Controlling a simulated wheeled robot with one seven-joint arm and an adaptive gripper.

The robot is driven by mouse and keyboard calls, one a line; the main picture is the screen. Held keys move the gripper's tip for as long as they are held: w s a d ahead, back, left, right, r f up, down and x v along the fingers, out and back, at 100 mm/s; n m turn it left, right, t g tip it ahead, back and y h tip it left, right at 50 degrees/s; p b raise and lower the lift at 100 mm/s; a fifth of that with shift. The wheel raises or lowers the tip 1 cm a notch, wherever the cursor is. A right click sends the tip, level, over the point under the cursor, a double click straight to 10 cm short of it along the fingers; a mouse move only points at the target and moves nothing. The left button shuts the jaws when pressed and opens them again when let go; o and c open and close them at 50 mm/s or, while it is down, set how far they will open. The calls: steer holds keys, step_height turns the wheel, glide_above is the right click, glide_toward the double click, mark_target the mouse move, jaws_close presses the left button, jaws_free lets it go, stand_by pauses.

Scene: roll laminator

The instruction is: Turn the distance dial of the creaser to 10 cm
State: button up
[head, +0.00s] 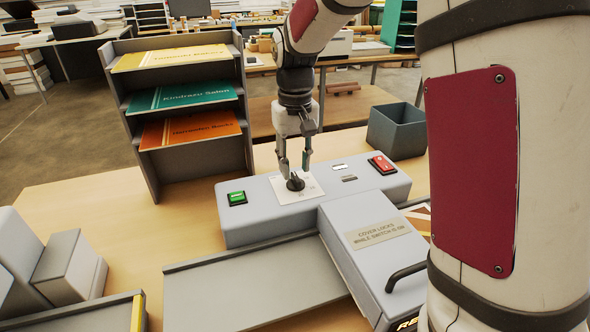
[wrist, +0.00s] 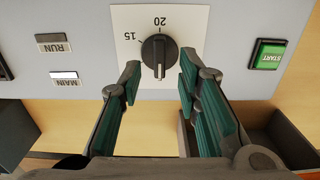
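The dial (wrist: 159,52) is a dark round knob with a raised bar, on a white plate (wrist: 185,20). In the wrist view "20" is above it and "15" to its upper left; no 10 mark is visible. The bar stands upright in that view, with a light line at its lower end. In the head view the dial (head: 295,183) is on top of the grey machine (head: 255,222). My gripper (head: 294,164) points down over it. In the wrist view my gripper (wrist: 160,72) is open, green-padded fingers apart on either side of the knob's lower part, apparently not touching.
The green START button (head: 237,198) is left of the dial, the red switch (head: 382,164) right of it. The cover (head: 375,240) juts forward. A shelf of papers (head: 150,120) stands behind left, a grey bin (head: 397,132) behind right.

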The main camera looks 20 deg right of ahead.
steer(key=shift+f, duration=1.25)
jaws_close()
steer(key=shift+m, duration=0.3)
steer(key=m+p, duration=0.2)
steer(key=m, duration=0.3)
steer(key=shift+d+r, duration=0.1)
steer(key=shift+d, duration=0.05)
steer(key=m+p, duration=0.1)
steer(key=m, duration=0.5)
steer(key=shift+d+p, duration=0.1)
steer(key=shift+p, duration=0.25)
